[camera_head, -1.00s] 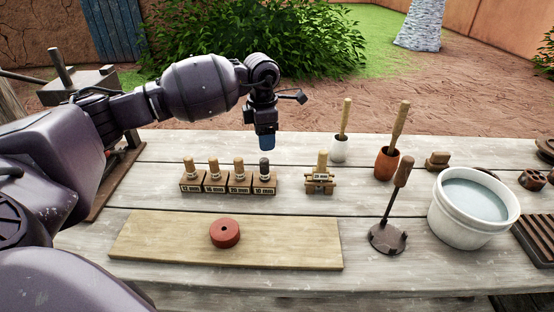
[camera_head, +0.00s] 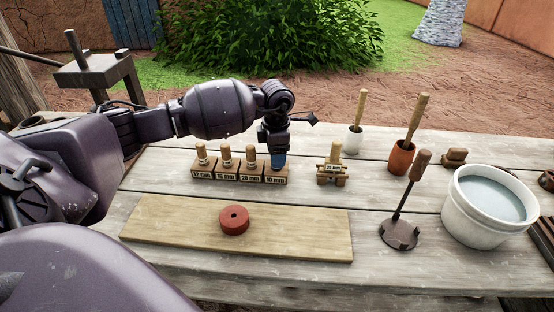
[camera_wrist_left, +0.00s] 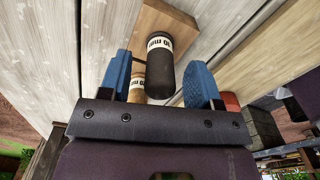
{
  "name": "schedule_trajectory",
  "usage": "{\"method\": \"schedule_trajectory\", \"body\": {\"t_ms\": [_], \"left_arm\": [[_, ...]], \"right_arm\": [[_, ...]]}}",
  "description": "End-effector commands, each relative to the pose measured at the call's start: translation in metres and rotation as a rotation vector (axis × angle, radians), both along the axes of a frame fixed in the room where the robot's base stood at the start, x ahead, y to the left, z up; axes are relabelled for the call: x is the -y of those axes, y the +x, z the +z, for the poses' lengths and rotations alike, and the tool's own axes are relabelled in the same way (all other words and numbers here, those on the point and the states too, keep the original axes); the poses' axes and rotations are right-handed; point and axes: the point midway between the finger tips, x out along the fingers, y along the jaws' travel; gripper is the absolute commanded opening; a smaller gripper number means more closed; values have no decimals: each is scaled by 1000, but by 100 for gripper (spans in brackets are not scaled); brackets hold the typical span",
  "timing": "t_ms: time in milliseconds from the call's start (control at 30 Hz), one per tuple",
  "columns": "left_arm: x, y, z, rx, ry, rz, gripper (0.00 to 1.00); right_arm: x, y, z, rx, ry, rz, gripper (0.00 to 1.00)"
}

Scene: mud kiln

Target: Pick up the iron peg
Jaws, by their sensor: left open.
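The iron peg (camera_wrist_left: 172,68) is dark and cylindrical with a white label band, and shows in the left wrist view between the blue fingers. In the head view the gripper hides the peg. My left gripper (camera_head: 278,161) is open, pointing down over that block; in the left wrist view its two fingers (camera_wrist_left: 160,82) are on either side of the peg, apart from each other. Contact cannot be told. My right gripper is not in view.
Wooden pegs (camera_head: 225,155) stand in the blocks just left of the gripper. A small wooden stand (camera_head: 332,172) is close on the right. A board (camera_head: 300,236) with a red disc (camera_head: 234,220) lies in front. A white bucket (camera_head: 462,230) is at right.

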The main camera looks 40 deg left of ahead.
Motion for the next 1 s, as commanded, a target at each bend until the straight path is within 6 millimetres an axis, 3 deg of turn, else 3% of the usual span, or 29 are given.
{"method": "schedule_trajectory", "body": {"t_ms": [100, 333, 700, 1000], "left_arm": [[0, 0, -12, 0, 0, 0, 57], [0, 0, -12, 1, 0, 0, 56], [0, 0, -12, 1, 0, 0, 0], [0, 0, -8, 3, 0, 0, 0]], "right_arm": [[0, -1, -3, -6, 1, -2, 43], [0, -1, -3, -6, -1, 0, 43], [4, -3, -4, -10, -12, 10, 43], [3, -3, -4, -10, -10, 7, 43]]}}
